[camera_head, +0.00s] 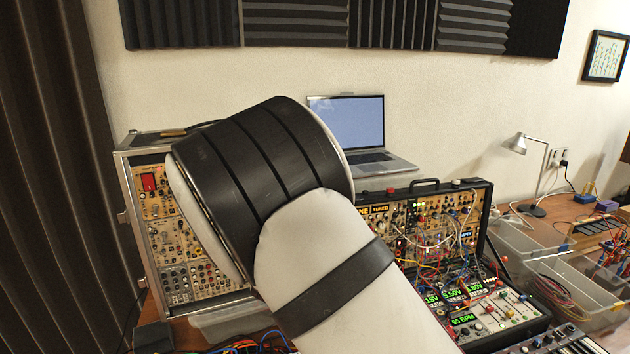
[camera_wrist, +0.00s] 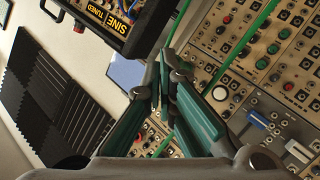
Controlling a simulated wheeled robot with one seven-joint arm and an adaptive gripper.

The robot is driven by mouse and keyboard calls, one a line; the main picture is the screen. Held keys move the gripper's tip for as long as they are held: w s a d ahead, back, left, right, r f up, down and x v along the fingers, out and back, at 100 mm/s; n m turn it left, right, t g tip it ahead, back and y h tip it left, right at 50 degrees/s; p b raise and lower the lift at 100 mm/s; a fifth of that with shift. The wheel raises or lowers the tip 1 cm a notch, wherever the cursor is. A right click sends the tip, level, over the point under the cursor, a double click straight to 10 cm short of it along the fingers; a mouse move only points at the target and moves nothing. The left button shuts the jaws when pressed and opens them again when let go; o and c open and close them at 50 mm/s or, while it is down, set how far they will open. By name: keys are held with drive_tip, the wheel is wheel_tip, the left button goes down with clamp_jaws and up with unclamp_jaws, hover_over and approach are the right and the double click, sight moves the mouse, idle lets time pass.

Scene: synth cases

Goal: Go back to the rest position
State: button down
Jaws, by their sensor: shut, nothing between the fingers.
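My gripper (camera_wrist: 160,85) shows in the wrist view with its two green-padded fingers brought together and nothing between them. Behind the fingertips is a modular synth case (camera_wrist: 240,60) with knobs, jacks and green cables; I cannot tell whether the fingers touch it. In the head view my arm fills the middle and hides part of the left synth case (camera_head: 165,215). My gripper itself does not show in the head view.
A second synth case (camera_head: 465,225) with patch cables stands right of my arm. A laptop (camera_head: 385,163) sits behind it. A desk lamp (camera_head: 516,143) and clear bins (camera_head: 575,270) are at the right. A dark curtain (camera_head: 50,180) hangs at the left.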

drive_tip(key=s+d+r+m+g+y, duration=0.2)
drive_tip(key=s+d+r+g+y, duration=0.45)
drive_tip(key=s+r, duration=0.95)
drive_tip(key=s+d, duration=0.4)
drive_tip(key=s, duration=0.4)
drive_tip(key=s+d+m+g+h, duration=0.1)
drive_tip(key=s+d, duration=0.4)
drive_tip(key=s, duration=0.3)
drive_tip(key=s+d+g+h, duration=0.1)
drive_tip(key=s+d, duration=0.3)
drive_tip(key=s, duration=0.4)
drive_tip(key=shift+s+d, duration=0.25)
drive_tip(key=shift+s, duration=0.15)
drive_tip(key=c, duration=2.4)
unclamp_jaws()
drive_tip(key=shift+g, duration=0.25)
